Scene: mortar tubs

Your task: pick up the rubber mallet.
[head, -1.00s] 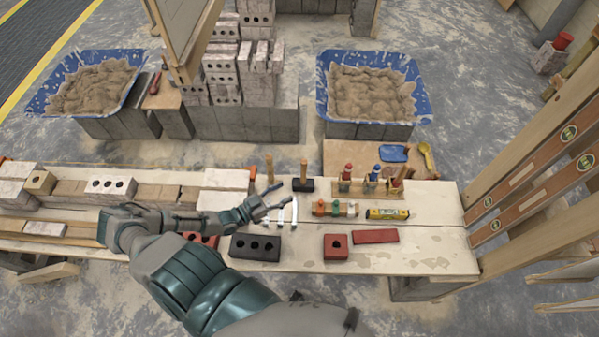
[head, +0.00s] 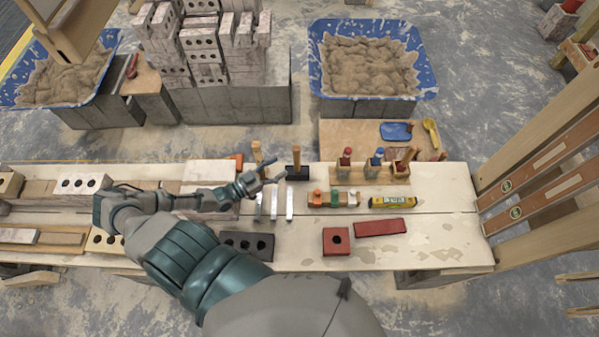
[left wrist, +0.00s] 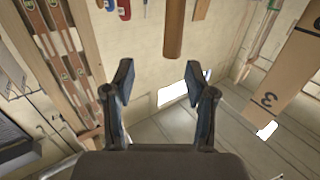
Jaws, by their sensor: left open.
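The rubber mallet has a black head (head: 298,174) that rests on the bench, with its wooden handle (head: 297,155) standing up. My left gripper (head: 269,175) is open and empty, just left of the mallet in the head view. In the left wrist view my open fingers (left wrist: 158,85) frame a brown wooden handle (left wrist: 173,30), which is ahead of the fingertips and apart from them. It looks like the mallet's handle; its lower end is out of that view. My right gripper is not in view.
Another wooden handle (head: 257,153) stands left of the mallet. Metal tools (head: 274,203) lie below my gripper. Dark (head: 247,245) and red bricks (head: 336,241) lie along the front.

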